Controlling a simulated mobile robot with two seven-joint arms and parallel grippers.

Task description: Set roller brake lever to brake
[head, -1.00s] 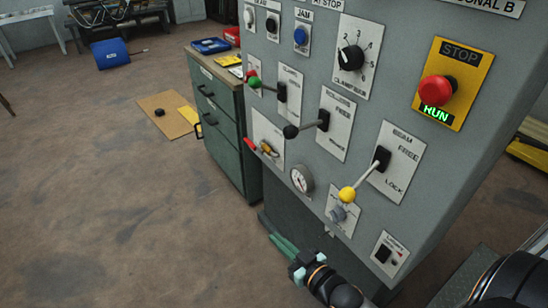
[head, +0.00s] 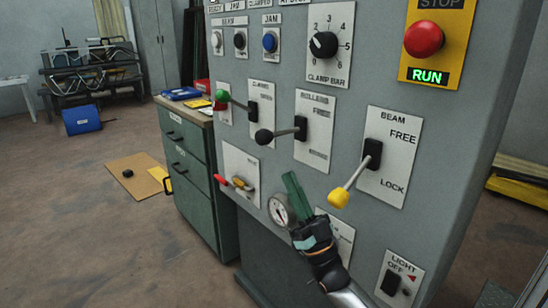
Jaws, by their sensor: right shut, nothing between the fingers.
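The roller lever (head: 264,136) has a black ball knob on a thin rod. It sticks out to the left from a black pivot on the white plate marked ROLLERS (head: 315,105). FREE is printed near the plate's top; the smaller label at its bottom is blurred. The rod is nearly level in the picture. My right gripper (head: 292,180), with green fingers, is shut and empty. It points up in front of the panel, below and right of the black knob and apart from it. My left gripper is not in view.
The clamp lever with a green knob (head: 221,95) is to the left. The beam lever with a yellow knob (head: 339,198) is right of my gripper. A gauge (head: 281,211) and a red-handled valve (head: 238,183) sit lower. A green cabinet (head: 190,165) stands left of the panel.

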